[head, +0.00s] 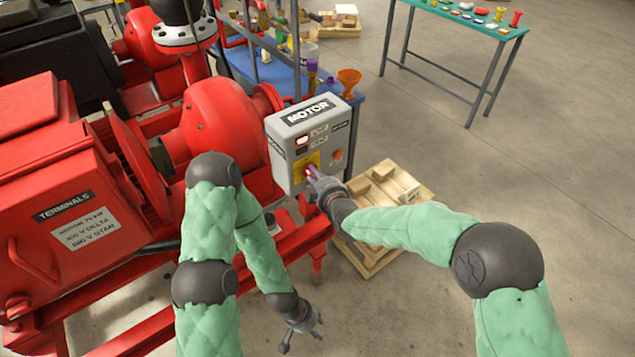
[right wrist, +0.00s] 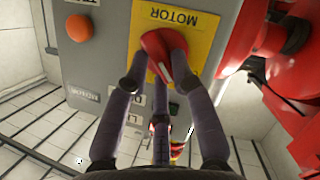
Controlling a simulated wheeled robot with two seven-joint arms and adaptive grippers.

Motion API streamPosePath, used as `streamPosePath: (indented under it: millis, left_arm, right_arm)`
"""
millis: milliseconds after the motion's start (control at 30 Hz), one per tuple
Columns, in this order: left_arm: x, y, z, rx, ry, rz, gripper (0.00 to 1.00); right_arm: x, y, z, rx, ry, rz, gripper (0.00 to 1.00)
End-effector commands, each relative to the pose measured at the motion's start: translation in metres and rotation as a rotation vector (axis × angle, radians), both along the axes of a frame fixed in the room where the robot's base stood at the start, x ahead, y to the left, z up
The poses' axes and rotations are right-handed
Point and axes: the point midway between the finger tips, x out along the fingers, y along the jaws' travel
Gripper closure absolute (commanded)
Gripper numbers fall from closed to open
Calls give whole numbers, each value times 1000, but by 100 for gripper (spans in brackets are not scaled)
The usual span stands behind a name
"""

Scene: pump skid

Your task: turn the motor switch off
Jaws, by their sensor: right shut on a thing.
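The grey motor control box (head: 282,158) stands in the middle of the head view, its top labelled MOTOR. A yellow plate (right wrist: 200,30) on its front carries the red motor switch handle (right wrist: 152,44), which sits tilted on the plate in the upside-down right wrist view. My right gripper (head: 313,173) is at the box front, its fingers (right wrist: 163,62) shut on the red handle and partly hiding it. My left gripper (head: 303,341) hangs low in front of the skid, empty, with its fingers spread apart.
An orange round button (right wrist: 79,28) is beside the yellow plate. The red motor (head: 60,170) and pump stand left of the box. A wooden pallet (head: 375,262) with blocks lies on the floor behind my right gripper. A green-topped table (head: 470,22) stands at the back right.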

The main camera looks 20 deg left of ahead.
Motion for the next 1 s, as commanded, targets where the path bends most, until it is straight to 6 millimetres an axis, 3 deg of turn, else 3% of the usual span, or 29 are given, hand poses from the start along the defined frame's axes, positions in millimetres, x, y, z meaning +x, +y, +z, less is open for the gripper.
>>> streamPosePath:
  millis: [600,1000]
  left_arm:
    - [0,0,-31,0,0,0,60]
    - [0,0,-48,0,0,0,60]
  right_arm:
    - [-6,5,-9,-354,-450,2,100]
    - [-8,6,-12,-500,-638,2,100]
